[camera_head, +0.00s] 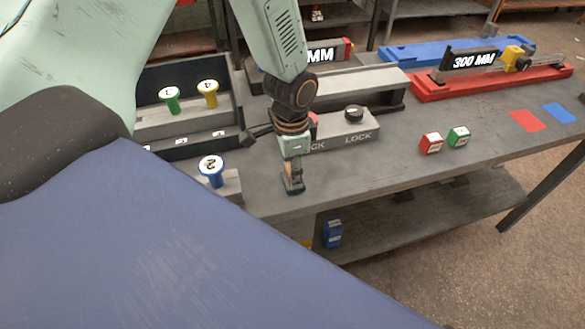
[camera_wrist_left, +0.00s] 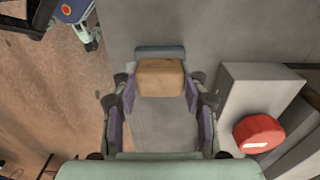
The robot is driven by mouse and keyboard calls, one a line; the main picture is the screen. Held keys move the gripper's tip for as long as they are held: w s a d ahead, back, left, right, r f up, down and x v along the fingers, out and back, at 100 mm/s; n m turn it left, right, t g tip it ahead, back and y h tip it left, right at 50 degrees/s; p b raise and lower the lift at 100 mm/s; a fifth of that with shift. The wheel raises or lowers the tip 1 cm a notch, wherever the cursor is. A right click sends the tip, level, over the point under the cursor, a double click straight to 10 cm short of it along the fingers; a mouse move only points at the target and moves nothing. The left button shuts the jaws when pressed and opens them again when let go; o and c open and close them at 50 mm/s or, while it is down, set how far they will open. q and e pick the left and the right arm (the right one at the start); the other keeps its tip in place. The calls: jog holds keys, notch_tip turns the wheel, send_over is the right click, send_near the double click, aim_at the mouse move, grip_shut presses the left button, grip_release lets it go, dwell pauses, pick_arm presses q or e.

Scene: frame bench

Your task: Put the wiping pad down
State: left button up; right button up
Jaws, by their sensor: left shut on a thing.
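The wiping pad (camera_wrist_left: 161,79) shows in the left wrist view as a tan block with a grey-green strip along its far side. My left gripper (camera_wrist_left: 160,92) is shut on it, with one finger on each side. In the head view my left gripper (camera_head: 293,176) points down near the front edge of the grey bench (camera_head: 380,175), in front of the lock block. The pad is small and partly hidden there. I cannot tell whether it touches the bench top. My right gripper is in neither view.
The lock block (camera_head: 345,128) with a black knob (camera_head: 354,112) stands just behind my gripper. A blue numbered peg (camera_head: 211,171) is to the left. Red (camera_head: 431,143) and green (camera_head: 459,136) cubes are to the right. The bench between gripper and cubes is clear.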

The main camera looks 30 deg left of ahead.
pick_arm(q)
jog(key=shift+w+a, duration=0.1)
jog(key=shift+a, duration=0.05)
jog(key=shift+d+f, duration=0.15)
jog(key=shift+d, duration=0.1)
jog(key=o, duration=1.2)
jog(key=shift+a, duration=0.1)
jog(key=shift+c, duration=0.2)
jog(key=shift+o, duration=0.2)
jog(key=shift+a, duration=0.1)
